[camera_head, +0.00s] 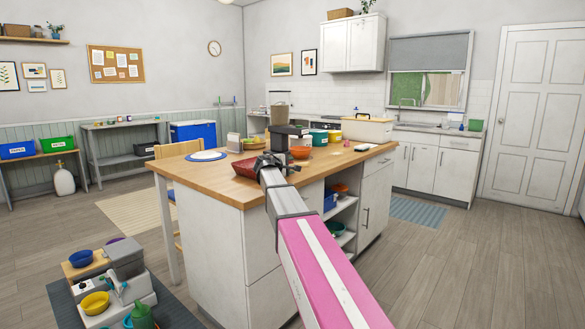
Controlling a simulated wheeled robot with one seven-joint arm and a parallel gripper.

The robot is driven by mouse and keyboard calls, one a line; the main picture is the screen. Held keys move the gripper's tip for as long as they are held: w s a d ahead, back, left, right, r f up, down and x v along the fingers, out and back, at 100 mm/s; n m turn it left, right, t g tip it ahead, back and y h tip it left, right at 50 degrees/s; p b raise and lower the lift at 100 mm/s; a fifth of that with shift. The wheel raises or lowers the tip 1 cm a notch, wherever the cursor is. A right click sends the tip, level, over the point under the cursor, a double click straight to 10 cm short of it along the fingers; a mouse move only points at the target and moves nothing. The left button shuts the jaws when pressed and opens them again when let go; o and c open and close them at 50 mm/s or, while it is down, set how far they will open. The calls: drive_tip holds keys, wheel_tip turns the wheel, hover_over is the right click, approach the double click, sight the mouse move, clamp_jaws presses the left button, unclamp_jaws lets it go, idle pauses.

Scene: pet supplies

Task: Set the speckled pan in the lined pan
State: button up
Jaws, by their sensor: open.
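My arm reaches up over the wooden-topped island (219,184). My gripper (268,160) is open above the worktop near its front edge, small and partly hidden by my own arm. A dark red shallow pan (243,168) lies on the worktop just left of my gripper, partly covered by it. I cannot tell whether its surface is speckled or lined. No pan shows clear speckles or lines at this size.
A blue-rimmed plate (206,156), a dark appliance (286,138), a teal pot (319,137) and a lidded box (360,129) stand on the island. A wooden chair (166,190) is at its left side.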

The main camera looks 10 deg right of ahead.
drive_tip(key=v, duration=0.8)
drive_tip(key=shift+s+a, duration=0.2)
